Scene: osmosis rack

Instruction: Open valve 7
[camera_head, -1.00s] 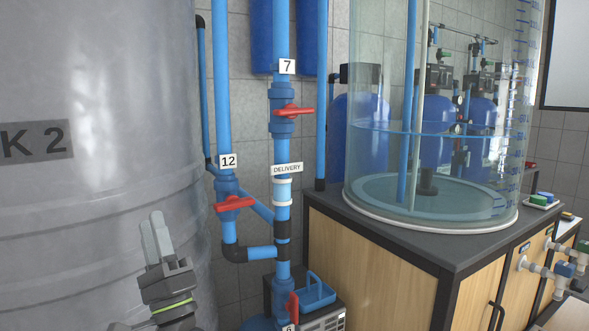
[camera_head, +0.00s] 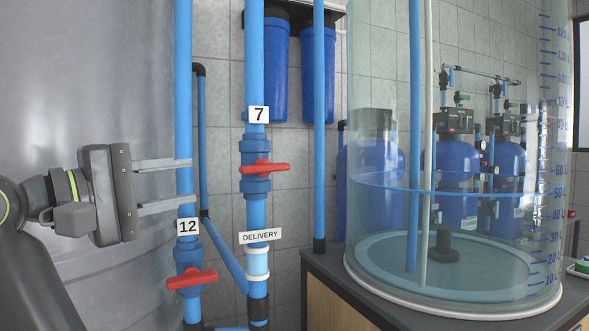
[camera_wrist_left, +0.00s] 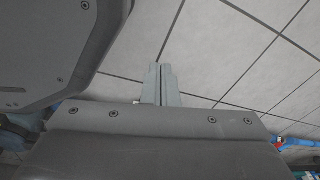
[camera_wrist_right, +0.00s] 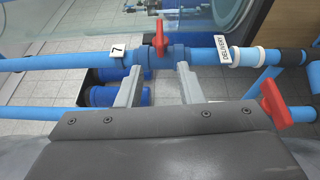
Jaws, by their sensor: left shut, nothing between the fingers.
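Valve 7 has a red handle (camera_head: 265,168) lying crosswise on a vertical blue pipe, below the white "7" label (camera_head: 259,114). My right gripper (camera_head: 190,183) is left of it in the head view, its fingers pointing right and overlapping the valve 12 pipe. In the right wrist view, my right gripper (camera_wrist_right: 159,69) is open and empty. The valve 7 handle (camera_wrist_right: 160,38) shows just beyond the fingertips, between their lines, apart from them. My left gripper (camera_wrist_left: 161,68) is shut and empty before a grey tiled surface; the head view does not show it.
Valve 12's red handle (camera_head: 191,280) is lower left, on the neighbouring pipe. A grey tank (camera_head: 90,70) fills the left. A clear water cylinder (camera_head: 455,230) stands on a dark-topped cabinet (camera_head: 325,268) at right. Blue filter housings (camera_head: 318,75) hang behind.

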